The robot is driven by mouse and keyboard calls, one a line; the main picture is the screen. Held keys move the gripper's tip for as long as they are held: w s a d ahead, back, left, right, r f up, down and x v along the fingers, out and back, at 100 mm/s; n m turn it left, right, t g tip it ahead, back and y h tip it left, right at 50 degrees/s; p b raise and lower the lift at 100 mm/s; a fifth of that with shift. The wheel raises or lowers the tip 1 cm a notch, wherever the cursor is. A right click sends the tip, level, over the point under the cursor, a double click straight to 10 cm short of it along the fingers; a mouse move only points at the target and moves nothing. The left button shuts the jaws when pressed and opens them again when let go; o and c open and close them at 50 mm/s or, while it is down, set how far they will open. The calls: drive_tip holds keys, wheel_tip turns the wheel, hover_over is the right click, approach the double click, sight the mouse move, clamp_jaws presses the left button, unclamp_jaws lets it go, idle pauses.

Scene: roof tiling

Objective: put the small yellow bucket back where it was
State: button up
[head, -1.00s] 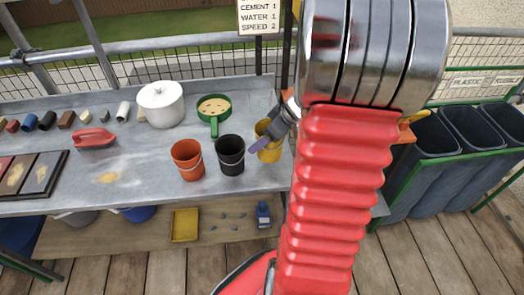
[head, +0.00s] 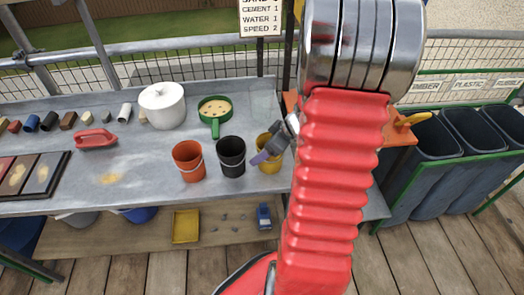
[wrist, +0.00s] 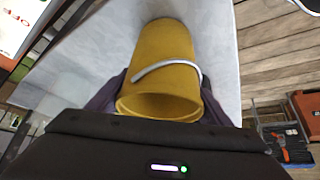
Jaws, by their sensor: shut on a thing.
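The small yellow bucket (head: 270,160) is at the right end of the grey bench, just right of the black bucket (head: 231,156). My gripper (head: 268,155) is shut on the yellow bucket at its near left side, and my red arm hides the area to the right. In the wrist view the yellow bucket (wrist: 165,65) fills the middle, its grey handle lying across it, with a dark finger on each side. Whether its base touches the bench top cannot be told.
An orange bucket (head: 189,160) stands left of the black one. A green sieve (head: 215,115), a white pot (head: 162,105) and a red float (head: 95,139) are farther back. A yellow tray (head: 186,226) lies on the lower shelf. Dark bins (head: 435,140) stand at the right.

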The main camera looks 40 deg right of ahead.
drive_tip(key=o, duration=1.6)
drive_tip(key=shift+c, duration=0.2)
drive_tip(key=v, duration=1.2)
